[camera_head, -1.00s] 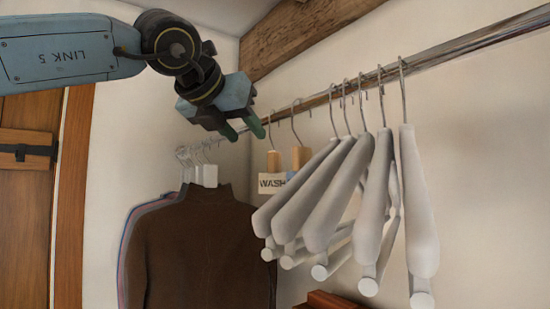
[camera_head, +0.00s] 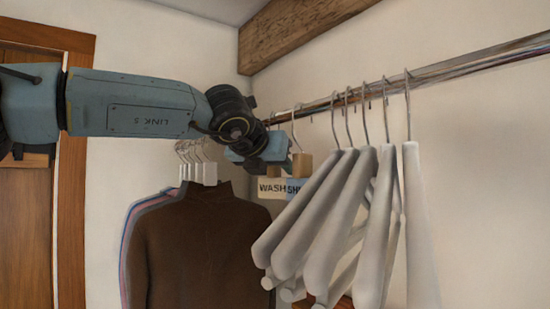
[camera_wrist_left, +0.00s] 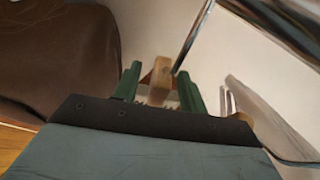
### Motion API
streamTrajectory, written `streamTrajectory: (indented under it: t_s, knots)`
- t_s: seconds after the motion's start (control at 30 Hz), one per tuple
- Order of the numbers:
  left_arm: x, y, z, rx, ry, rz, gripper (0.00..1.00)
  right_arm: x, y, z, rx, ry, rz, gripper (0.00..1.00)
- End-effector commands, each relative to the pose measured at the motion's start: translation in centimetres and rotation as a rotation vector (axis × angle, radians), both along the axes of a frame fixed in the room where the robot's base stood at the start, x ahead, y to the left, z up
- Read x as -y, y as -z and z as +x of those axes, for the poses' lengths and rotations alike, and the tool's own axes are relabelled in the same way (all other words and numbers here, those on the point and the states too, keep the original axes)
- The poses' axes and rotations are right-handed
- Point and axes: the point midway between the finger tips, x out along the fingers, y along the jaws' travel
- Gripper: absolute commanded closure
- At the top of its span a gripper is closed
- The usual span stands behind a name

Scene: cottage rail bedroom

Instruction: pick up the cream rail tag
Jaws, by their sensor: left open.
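The cream rail tag (camera_head: 271,188), lettered WASH, hangs near the back corner of the rail, left of a blue tag (camera_head: 294,188). Its upper part is hidden behind my left gripper (camera_head: 283,161) in the head view. In the left wrist view, my left gripper (camera_wrist_left: 159,82) is open, with green fingers on either side of a wooden block (camera_wrist_left: 161,73) just ahead. I cannot tell for certain which tag that block belongs to, or whether the fingers touch it. My right gripper is not in view.
A metal rail (camera_head: 455,73) runs from upper right to the back corner. Several pale hangers (camera_head: 345,215) hang close on the right. A brown garment (camera_head: 195,245) hangs on the left, below the gripper. A wooden beam (camera_head: 300,38) is above.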

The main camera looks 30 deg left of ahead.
Motion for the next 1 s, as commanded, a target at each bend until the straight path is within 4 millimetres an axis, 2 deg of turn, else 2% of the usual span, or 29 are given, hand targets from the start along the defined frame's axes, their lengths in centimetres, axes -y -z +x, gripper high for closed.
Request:
streamTrajectory:
  t_s: [0.27, 0.37, 0.6, 1.0]
  knots:
    - [-0.08, 0.27, 0.46, 0.000, 0.000, 0.001, 0.58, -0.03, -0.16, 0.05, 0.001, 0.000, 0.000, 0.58]
    - [-0.09, 0.27, 0.45, 0.000, 0.000, 0.001, 0.69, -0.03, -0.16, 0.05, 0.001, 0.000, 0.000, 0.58]
    - [-0.09, 0.26, 0.44, 0.000, 0.000, 0.000, 1.00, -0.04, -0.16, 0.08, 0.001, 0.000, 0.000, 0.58]
    - [-0.10, -0.18, 0.44, 0.001, 0.000, -0.001, 1.00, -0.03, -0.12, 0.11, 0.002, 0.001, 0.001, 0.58]
